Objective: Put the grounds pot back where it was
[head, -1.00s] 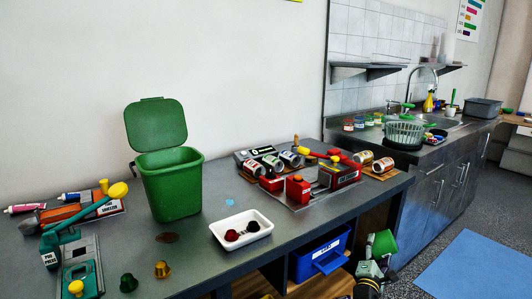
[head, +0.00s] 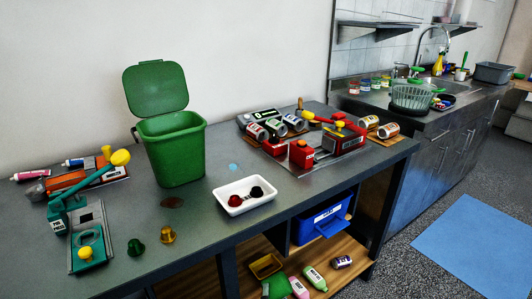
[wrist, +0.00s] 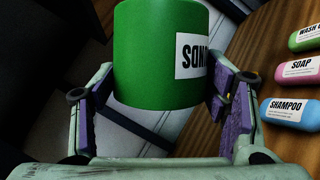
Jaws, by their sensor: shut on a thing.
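The grounds pot (wrist: 150,55) is a green round pot with a white label, partly legible as "NDS" and turned over in the wrist view. My gripper (wrist: 160,90) is shut on it, with a purple-padded finger at each side. In the head view a green piece that looks like the pot (head: 275,287) shows at the bottom edge, in front of the wooden lower shelf (head: 222,286). My gripper is outside the head view. I cannot tell whether the pot touches the shelf.
Beside the pot are a pink soap bottle (head: 298,287), a green wash bottle (head: 315,278) and a purple-labelled can (head: 342,262). A yellow tray (head: 266,265) lies behind. A blue shampoo bottle (wrist: 290,113) shows in the wrist view.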

